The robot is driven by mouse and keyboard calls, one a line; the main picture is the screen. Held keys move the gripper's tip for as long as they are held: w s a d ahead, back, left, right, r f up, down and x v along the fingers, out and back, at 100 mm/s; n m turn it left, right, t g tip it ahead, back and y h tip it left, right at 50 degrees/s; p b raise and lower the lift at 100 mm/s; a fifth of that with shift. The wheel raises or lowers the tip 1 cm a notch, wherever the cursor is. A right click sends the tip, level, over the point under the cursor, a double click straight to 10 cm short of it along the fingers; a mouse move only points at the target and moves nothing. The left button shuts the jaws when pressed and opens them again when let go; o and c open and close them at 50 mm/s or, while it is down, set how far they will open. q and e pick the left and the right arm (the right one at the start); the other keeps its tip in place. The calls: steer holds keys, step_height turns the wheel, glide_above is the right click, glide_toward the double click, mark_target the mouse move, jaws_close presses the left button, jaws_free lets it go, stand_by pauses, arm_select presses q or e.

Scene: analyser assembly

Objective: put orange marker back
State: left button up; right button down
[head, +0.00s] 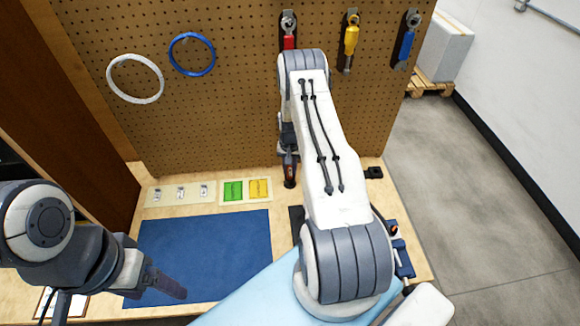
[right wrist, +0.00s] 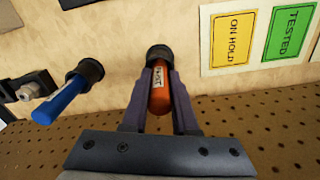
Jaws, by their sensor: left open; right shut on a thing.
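The orange marker (right wrist: 161,96) stands between the two fingers of my right gripper (right wrist: 160,92), which is shut on it. Its lower end is at a round black cup (right wrist: 158,53); I cannot tell whether it is fully seated. In the head view my right gripper (head: 289,155) is close to the pegboard, with the marker's black lower end (head: 289,183) at the table's back. My arm hides part of that area. My left gripper (head: 168,286) is open and empty over the blue mat (head: 205,245).
A blue marker (right wrist: 60,100) stands in its own black cup (right wrist: 92,70), beside the orange one. Green (head: 232,190) and yellow (head: 259,189) cards lie left of my right gripper. The pegboard (head: 230,120) rises close behind, with rings and tools hanging on it.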

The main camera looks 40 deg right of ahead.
steer(key=shift+f, duration=0.1)
steer(key=shift+f, duration=0.15)
steer(key=c, duration=0.7)
jaws_free()
